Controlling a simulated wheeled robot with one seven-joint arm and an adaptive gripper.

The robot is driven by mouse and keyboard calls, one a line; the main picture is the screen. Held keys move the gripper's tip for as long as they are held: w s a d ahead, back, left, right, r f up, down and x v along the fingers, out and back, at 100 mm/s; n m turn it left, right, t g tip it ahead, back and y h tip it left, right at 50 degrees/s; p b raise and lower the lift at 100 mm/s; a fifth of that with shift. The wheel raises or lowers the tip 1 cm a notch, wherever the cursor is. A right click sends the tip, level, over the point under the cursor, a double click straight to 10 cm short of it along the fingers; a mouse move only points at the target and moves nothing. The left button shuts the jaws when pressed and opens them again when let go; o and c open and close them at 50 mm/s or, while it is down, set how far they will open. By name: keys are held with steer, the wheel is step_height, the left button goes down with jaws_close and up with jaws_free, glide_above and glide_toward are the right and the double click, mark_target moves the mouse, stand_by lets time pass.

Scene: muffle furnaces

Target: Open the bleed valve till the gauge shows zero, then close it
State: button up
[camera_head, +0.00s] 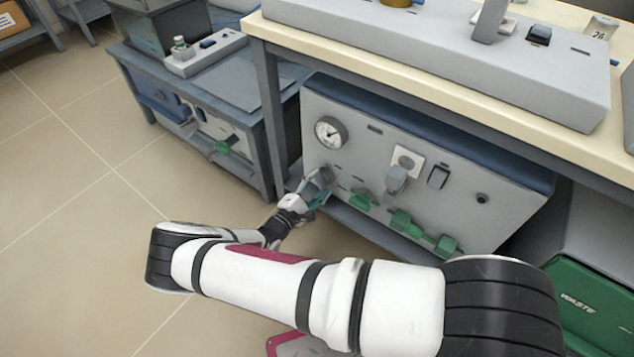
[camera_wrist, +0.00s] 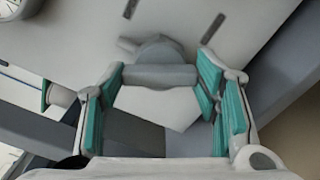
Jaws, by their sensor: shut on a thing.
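The grey control panel (camera_head: 440,180) under the bench carries a round white-faced gauge (camera_head: 331,132) at its left. Its needle is visible, but the reading is too small to tell. Below the gauge my gripper (camera_head: 318,187) reaches the lower left of the panel. In the wrist view, a grey valve knob (camera_wrist: 155,76) sits between the teal pads of my gripper (camera_wrist: 163,85), which is shut on it. My fingers partly hide this knob in the head view, and I cannot tell how far it is turned.
Several green handles (camera_head: 405,223) stick out along the panel's lower edge, right of my gripper. A grey lever (camera_head: 397,179) and a dark switch (camera_head: 438,176) sit above them. A lower bench (camera_head: 190,85) stands left. A green waste bin (camera_head: 590,305) is at right. Floor at left is clear.

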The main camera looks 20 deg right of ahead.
steer(key=m+p, duration=0.2)
steer(key=m, duration=0.3)
steer(key=shift+f+m, duration=0.1)
steer(key=shift+m, duration=0.2)
stand_by(0.4)
steer(key=o, duration=1.1)
steer(key=shift+o, duration=0.2)
steer(key=v, duration=1.2)
